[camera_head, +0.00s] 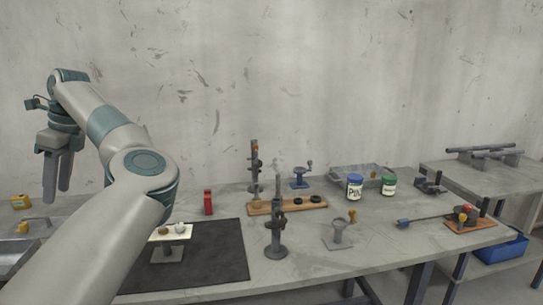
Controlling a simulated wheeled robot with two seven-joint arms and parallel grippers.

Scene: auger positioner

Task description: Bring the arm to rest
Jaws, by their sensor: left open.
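My left arm (112,125) comes in from the lower left, rises and bends over at an elbow. My left gripper (57,198) hangs at the far left with its fingers pointing down. It is open, with nothing seen between its fingers. It appears in front of the wall and above the left end of the workbench. My right arm and gripper are not in view.
The workbench (370,235) holds a dark mat (218,262) with a small stand (167,250), a red object (208,202), dark upright stands (276,238), two jars (355,187) and a wooden board (287,206). A second table (490,175) stands right.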

